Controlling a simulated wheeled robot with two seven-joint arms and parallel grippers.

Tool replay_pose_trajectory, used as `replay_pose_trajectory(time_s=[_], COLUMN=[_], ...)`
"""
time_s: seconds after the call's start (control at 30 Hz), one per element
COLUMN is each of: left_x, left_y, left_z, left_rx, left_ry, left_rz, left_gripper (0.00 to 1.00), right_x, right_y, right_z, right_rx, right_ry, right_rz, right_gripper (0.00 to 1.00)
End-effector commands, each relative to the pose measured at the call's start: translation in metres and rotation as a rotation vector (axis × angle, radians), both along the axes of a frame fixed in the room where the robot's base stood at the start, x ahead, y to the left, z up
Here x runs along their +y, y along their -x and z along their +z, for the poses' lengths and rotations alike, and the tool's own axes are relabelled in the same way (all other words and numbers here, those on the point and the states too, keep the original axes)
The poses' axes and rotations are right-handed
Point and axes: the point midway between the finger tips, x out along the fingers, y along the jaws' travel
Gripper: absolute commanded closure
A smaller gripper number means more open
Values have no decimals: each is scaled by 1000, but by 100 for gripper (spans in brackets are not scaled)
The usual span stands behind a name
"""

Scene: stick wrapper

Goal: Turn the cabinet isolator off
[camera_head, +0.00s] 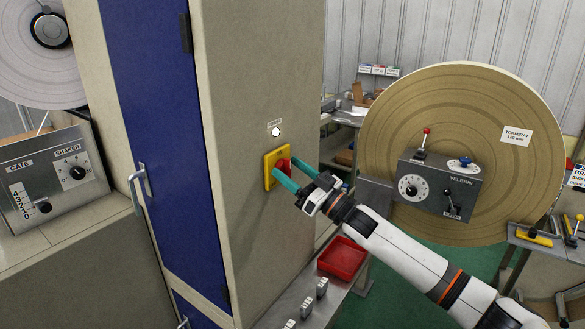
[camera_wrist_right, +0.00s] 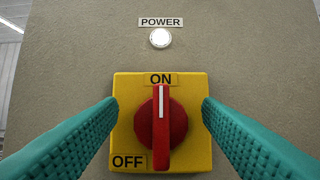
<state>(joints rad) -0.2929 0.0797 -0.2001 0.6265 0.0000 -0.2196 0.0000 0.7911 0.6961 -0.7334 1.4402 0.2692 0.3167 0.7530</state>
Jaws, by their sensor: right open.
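The cabinet isolator is a red rotary knob (camera_wrist_right: 161,128) on a yellow plate (camera_wrist_right: 194,150), mounted on the side of the cabinet (camera_head: 262,70). In the right wrist view its white line points straight up at ON; OFF is at the lower left. In the head view the red knob (camera_head: 283,166) is partly hidden by my right gripper (camera_head: 291,176). My right gripper's teal fingers are open, one on either side of the knob, with visible gaps to it in the wrist view. My left gripper is not in view.
A white lamp (camera_wrist_right: 160,38) labelled POWER sits above the isolator. The cabinet has a blue door (camera_head: 150,90) with a handle. A GATE and SHAKER box (camera_head: 40,170) stands at left. A large tan disc (camera_head: 400,120) with a control box (camera_head: 435,187) stands at right. A red tray (camera_head: 342,259) lies below.

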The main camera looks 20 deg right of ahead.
Motion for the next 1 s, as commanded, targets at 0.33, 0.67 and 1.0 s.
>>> replay_pose_trajectory(time_s=[0.33, 0.67, 1.0], left_x=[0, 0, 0], left_y=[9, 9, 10], left_z=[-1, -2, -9], left_rx=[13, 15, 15], left_ry=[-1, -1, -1], left_rz=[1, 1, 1], left_gripper=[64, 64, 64], right_x=[0, 0, -1], right_y=[0, 0, -1], right_z=[-1, -1, -2], right_rx=[1, -4, -90], right_ry=[1, 7, 119], right_rz=[0, 0, -1], right_gripper=[58, 84, 84])
